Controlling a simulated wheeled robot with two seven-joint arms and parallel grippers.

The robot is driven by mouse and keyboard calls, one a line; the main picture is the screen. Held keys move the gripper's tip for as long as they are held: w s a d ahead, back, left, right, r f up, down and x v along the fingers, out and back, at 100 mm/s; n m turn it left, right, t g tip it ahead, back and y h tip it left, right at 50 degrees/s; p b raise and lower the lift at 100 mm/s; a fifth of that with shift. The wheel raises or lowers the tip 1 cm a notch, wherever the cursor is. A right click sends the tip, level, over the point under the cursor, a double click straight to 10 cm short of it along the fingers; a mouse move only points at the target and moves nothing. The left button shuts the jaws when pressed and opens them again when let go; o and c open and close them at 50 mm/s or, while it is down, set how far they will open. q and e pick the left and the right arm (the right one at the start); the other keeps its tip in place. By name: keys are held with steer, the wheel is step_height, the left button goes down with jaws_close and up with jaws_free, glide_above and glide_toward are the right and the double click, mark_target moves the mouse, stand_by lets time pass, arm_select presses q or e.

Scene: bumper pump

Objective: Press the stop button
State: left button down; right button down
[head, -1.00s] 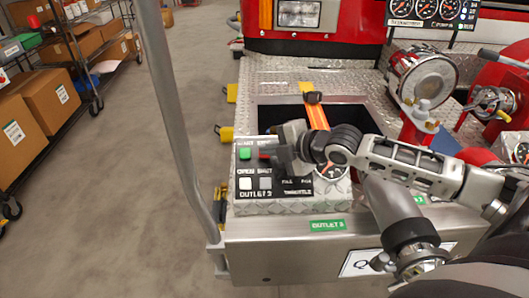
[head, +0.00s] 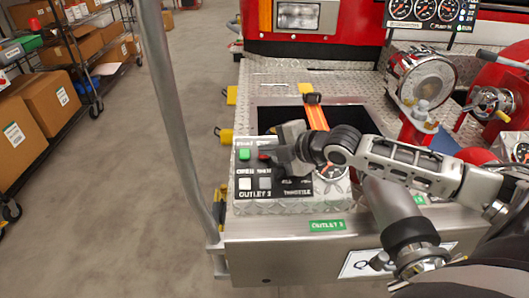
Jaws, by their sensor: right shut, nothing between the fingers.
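The control panel (head: 270,205) is a metal box with a black face at the front of the bumper deck. A green button (head: 244,154) sits at its upper left. The red stop button (head: 264,151) is just right of it and partly hidden by my right gripper (head: 270,155). The gripper is shut and empty, reaching in from the right, with its fingertips at the red button. I cannot tell whether they touch it. My left gripper is not in view.
A grey upright pole (head: 172,110) stands left of the panel. An open recess with an orange strap (head: 316,118) lies behind the panel. Gauges (head: 425,10), a round metal fitting (head: 422,75) and red pipework are at the right. The floor at left is clear up to shelves of boxes.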

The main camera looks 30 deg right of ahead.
steer(key=shift+s+d+f, duration=0.1)
steer(key=shift+f, duration=0.6)
stand_by(0.3)
steer(key=shift+r+p, duration=0.25)
steer(key=shift+p, duration=0.05)
stand_by(0.4)
steer(key=shift+s+r+p, duration=0.1)
steer(key=shift+p, duration=0.35)
steer(key=r+p, duration=0.1)
steer(key=s+a+r+p, duration=0.1)
steer(key=r+p, duration=0.2)
steer(key=p, duration=0.1)
steer(key=shift+s+a+r, duration=0.15)
steer(key=shift+s+r, duration=0.15)
steer(key=shift+s, duration=0.1)
